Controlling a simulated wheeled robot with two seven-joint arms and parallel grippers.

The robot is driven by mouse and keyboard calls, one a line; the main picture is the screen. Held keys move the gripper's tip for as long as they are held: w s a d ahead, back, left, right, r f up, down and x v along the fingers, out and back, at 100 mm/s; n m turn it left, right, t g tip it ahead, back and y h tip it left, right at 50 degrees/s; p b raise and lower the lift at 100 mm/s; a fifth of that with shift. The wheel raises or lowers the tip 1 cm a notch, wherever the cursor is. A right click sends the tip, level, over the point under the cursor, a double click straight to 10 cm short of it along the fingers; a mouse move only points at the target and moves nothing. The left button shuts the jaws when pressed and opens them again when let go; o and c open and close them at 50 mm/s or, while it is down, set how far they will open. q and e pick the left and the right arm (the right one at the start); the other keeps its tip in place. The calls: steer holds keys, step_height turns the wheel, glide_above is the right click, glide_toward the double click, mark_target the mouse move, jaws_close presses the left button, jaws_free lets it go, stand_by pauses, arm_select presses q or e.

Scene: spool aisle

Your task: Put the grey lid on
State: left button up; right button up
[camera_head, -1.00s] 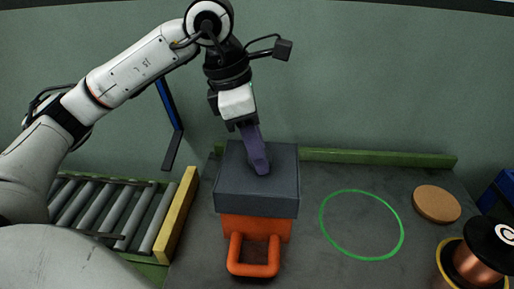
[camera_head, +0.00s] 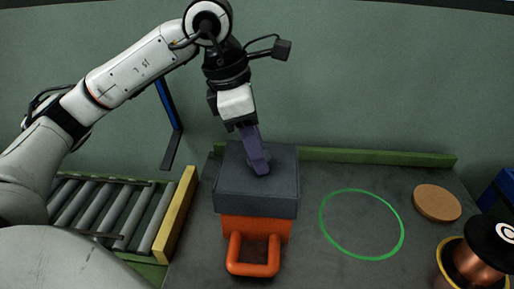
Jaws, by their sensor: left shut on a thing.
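The grey lid (camera_head: 257,186) sits over the top of an orange box (camera_head: 256,229) with a loop handle at its front. The lid looks level and covers the box's opening, so the inside is hidden. My left gripper (camera_head: 257,168) comes down from above with its purple fingers at the middle of the lid's top. It is shut on the lid, at a grip point that the fingers hide. My right gripper is not in view.
A green ring (camera_head: 361,224) is marked on the dark tabletop right of the box. A round cork disc (camera_head: 437,203) and a copper spool (camera_head: 477,257) are at the right. A roller conveyor (camera_head: 100,213) with a yellow edge is at the left.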

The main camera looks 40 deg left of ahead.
arm_select(q)
steer(key=shift+f+b, duration=2.45)
steer(key=shift+f, duration=0.4)
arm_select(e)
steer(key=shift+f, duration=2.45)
arm_select(q)
steer(key=o, duration=1.4)
steer(key=shift+a+r, duration=0.1)
steer(key=shift+r, duration=0.45)
steer(key=p+v, duration=0.1)
steer(key=v, duration=0.7)
steer(key=shift+s+a+r, duration=0.1)
steer(key=shift+s+r, duration=0.1)
steer(key=shift+r, duration=0.4)
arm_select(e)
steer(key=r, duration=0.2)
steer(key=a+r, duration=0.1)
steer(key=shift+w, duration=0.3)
arm_select(q)
steer(key=shift+f, duration=0.1)
